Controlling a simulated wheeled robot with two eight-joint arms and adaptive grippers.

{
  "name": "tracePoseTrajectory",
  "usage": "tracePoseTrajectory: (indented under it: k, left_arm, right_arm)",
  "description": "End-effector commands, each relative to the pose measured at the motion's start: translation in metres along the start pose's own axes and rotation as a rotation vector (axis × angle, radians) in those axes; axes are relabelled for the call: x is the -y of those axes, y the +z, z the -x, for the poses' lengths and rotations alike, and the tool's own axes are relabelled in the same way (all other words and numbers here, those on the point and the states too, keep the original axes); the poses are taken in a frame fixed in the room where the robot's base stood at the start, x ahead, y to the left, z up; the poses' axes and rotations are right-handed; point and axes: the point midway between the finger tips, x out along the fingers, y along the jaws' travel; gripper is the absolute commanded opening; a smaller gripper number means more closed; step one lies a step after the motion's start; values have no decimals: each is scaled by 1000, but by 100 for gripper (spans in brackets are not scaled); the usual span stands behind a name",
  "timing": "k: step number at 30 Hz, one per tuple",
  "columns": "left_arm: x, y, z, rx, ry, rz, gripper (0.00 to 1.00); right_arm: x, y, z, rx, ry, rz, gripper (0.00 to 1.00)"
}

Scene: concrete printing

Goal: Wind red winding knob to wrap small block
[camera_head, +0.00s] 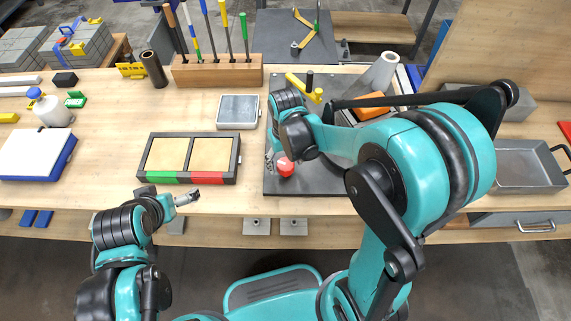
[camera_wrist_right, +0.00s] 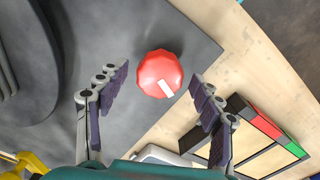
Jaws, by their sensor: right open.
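The red winding knob (camera_head: 285,167) stands near the front left of a dark plate (camera_head: 310,185) on the workbench. In the right wrist view the knob (camera_wrist_right: 160,74) has a white mark and lies between and beyond the fingertips of my right gripper (camera_wrist_right: 160,82). The fingers are open, one on each side, and appear clear of the knob. In the head view my right arm hides much of the plate. My left gripper (camera_head: 186,197) is at the bench's front edge, away from the knob; its jaw state is unclear. I cannot make out the small block.
A two-part tray (camera_head: 238,160) with green and red front strips lies left of the plate. A grey square box (camera_head: 257,112) and a wooden tool rack (camera_head: 218,74) stand behind it. A metal pan (camera_head: 523,188) is at the right. Bench space left of the tray is partly clear.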

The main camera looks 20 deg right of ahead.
Motion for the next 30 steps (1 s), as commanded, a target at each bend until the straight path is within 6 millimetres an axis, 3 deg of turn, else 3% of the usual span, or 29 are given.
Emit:
tracePoseTrajectory:
  k: [9, 15, 30]
  left_arm:
    - [0, 0, -1, 0, 0, 0, 100]
    - [0, 0, -1, 0, 0, 0, 100]
    - [0, 0, 0, 0, 0, 0, 100]
  right_arm:
    - [0, 0, -3, 0, 0, 0, 66]
    - [0, 0, -3, 0, 0, 0, 16]
    - [0, 0, -3, 0, 0, 110, 16]
